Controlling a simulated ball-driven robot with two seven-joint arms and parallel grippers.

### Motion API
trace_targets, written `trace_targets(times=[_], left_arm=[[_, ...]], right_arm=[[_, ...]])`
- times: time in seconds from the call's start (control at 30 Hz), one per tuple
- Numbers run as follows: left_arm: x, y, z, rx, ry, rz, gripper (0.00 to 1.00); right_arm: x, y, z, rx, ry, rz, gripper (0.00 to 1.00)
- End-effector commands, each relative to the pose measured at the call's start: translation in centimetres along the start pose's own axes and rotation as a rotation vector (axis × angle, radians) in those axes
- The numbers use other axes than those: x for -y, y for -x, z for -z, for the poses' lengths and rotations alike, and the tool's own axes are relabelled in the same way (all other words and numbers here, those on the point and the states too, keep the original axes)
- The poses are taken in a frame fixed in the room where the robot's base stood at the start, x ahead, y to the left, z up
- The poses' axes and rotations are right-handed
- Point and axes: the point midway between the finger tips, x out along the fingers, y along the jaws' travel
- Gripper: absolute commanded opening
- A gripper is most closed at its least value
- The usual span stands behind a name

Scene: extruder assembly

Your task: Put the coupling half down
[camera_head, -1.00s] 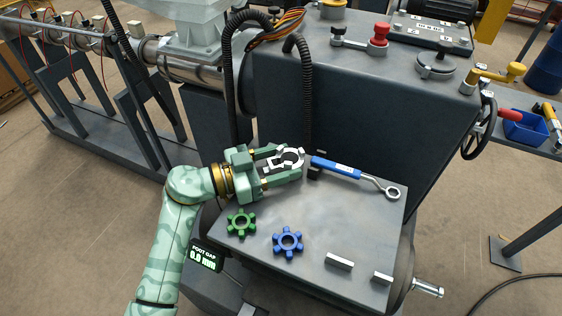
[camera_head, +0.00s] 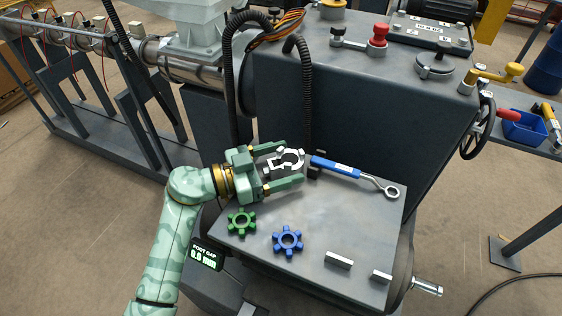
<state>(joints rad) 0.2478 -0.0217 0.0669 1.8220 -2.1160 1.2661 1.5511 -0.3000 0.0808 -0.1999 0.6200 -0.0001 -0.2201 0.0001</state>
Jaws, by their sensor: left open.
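The coupling half (camera_head: 289,157) is a pale metal ring with lugs. It is at the back left of the grey plate, between the fingers of my left gripper (camera_head: 293,166). The gripper is open, with one finger on the far side of the coupling half and one on the near side. The fingers look apart from it. Whether it rests fully on the plate is hard to tell from this angle. My right gripper is not in view.
A green star-shaped spider (camera_head: 241,222) and a blue one (camera_head: 287,241) lie on the plate (camera_head: 335,220). A blue-handled wrench (camera_head: 340,168) lies to the right of the gripper. Two small metal blocks (camera_head: 338,260) are near the front edge. The grey machine housing rises behind.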

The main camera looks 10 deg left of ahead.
Motion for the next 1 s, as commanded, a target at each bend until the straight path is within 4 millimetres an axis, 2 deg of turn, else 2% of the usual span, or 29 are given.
trace_targets(times=[0.03,0.3,0.5,0.7,1.0], left_arm=[[-0.2,0.0,-0.6,0.011,0.016,-0.001,0.76],[-0.1,6.7,0.2,0.011,0.010,0.000,0.76],[-0.1,10.6,0.2,0.006,0.009,0.001,0.76],[-0.1,12.1,0.2,0.002,0.008,-0.001,0.76],[-0.1,12.1,0.3,0.001,0.008,-0.001,0.76]], right_arm=[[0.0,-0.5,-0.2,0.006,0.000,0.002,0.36],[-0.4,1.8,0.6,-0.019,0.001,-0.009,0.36],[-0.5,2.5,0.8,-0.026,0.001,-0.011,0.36],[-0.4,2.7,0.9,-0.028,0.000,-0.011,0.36],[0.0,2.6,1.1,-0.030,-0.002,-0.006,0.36]])
